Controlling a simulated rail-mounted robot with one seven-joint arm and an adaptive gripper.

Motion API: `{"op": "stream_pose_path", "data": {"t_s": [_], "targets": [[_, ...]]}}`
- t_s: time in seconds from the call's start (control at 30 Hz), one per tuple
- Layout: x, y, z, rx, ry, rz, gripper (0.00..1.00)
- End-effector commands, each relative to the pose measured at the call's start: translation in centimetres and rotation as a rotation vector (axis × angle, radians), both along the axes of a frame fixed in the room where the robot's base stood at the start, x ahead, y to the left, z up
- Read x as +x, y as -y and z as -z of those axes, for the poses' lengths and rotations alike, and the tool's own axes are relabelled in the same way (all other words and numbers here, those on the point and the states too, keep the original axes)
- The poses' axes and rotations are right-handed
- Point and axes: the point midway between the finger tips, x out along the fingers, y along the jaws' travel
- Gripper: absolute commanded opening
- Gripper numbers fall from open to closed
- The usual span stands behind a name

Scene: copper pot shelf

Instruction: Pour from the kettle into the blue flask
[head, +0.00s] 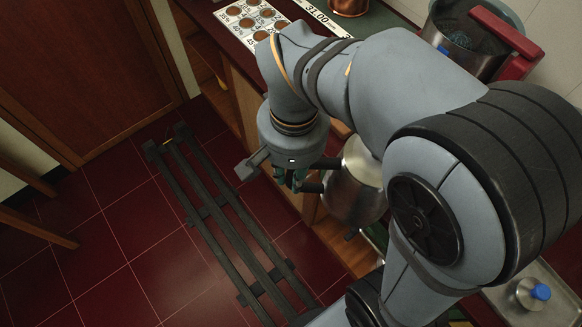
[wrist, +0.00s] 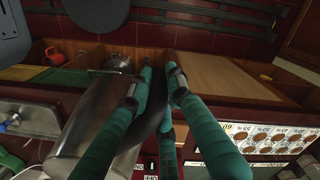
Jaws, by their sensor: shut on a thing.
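The kettle (head: 357,188) is a shiny metal vessel in the middle of the head view, partly hidden by my arm. Its metal body (wrist: 98,122) also fills the left centre of the wrist view. My gripper (head: 300,182) is beside it, with green fingers (wrist: 160,100) shut on its dark handle (wrist: 150,122). The kettle is held by the counter's front edge; I cannot tell its exact tilt. A flask (head: 529,293) with a blue cap lies in a pale tray at the lower right, well apart from the kettle. Its blue top also shows in the wrist view (wrist: 13,120).
A copper pot (head: 349,6) and a card with copper discs (head: 243,17) are on the counter. A dark rail (head: 215,215) crosses the red-tiled floor.

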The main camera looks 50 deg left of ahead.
Motion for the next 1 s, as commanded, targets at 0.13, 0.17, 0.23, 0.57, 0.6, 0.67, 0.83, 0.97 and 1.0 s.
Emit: {"op": "stream_pose_path", "data": {"t_s": [0.13,0.17,0.23,0.57,0.6,0.67,0.83,0.97,1.0], "targets": [[0.5,0.1,-1.7,0.035,-0.043,0.006,0.00],[0.6,0.1,-2.0,0.043,-0.054,0.005,0.00],[0.7,0.2,-2.8,0.060,-0.085,0.007,0.00],[1.9,0.9,-6.6,0.150,-0.229,0.007,0.00],[2.0,1.0,-7.1,0.161,-0.247,0.008,0.00],[2.3,1.1,-7.8,0.179,-0.272,0.008,0.00],[3.1,1.6,-9.6,0.221,-0.341,0.008,0.00],[3.7,2.1,-11.0,0.251,-0.394,0.009,0.00],[3.9,2.2,-11.4,0.264,-0.410,0.010,0.00]]}}
